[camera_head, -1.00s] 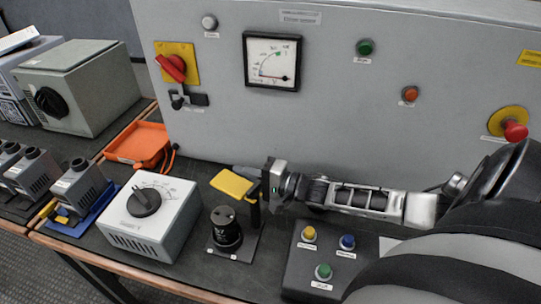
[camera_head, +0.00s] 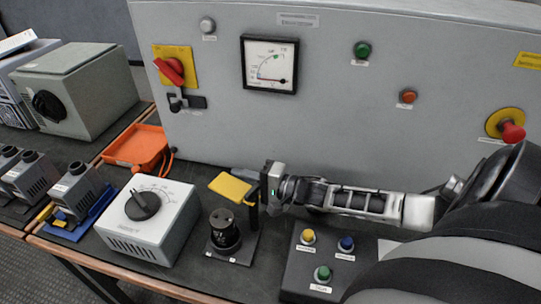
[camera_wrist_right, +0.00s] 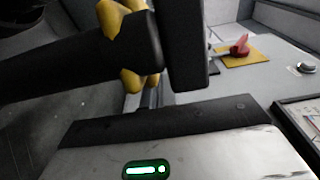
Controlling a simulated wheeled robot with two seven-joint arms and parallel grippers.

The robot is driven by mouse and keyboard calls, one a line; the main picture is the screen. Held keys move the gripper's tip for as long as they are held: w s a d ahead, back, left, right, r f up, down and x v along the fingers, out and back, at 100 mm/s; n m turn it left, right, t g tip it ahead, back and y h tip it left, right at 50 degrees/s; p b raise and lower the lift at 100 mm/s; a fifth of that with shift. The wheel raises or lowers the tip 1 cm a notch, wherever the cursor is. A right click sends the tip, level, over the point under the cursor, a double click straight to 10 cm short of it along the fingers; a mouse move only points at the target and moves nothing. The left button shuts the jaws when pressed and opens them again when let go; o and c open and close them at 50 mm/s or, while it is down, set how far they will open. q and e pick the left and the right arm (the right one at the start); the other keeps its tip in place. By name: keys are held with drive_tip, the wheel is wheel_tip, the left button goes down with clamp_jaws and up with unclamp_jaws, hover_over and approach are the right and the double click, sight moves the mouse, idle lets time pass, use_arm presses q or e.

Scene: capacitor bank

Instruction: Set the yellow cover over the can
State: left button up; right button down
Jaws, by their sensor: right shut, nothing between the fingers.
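The yellow cover (camera_head: 230,187) is a flat yellow plate, raised and tilted, just behind the black can (camera_head: 224,232). The can stands upright on a dark base plate (camera_head: 247,246), and its top is uncovered. A dark upright piece (camera_head: 253,217) stands beside it. My right gripper (camera_head: 262,190) is just right of the cover, shut and empty. In the right wrist view, yellow parts (camera_wrist_right: 131,81) show behind the dark fingers (camera_wrist_right: 165,45). Whether the fingers touch the cover cannot be told. My left gripper is not in view.
A white dial box (camera_head: 150,220) stands left of the can. A button box (camera_head: 300,272) stands to the right. An orange tray (camera_head: 137,147) lies behind left. The grey panel (camera_head: 330,120) rises close behind my right gripper.

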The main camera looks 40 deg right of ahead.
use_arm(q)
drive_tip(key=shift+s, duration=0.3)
use_arm(e)
drive_tip(key=v, duration=1.6)
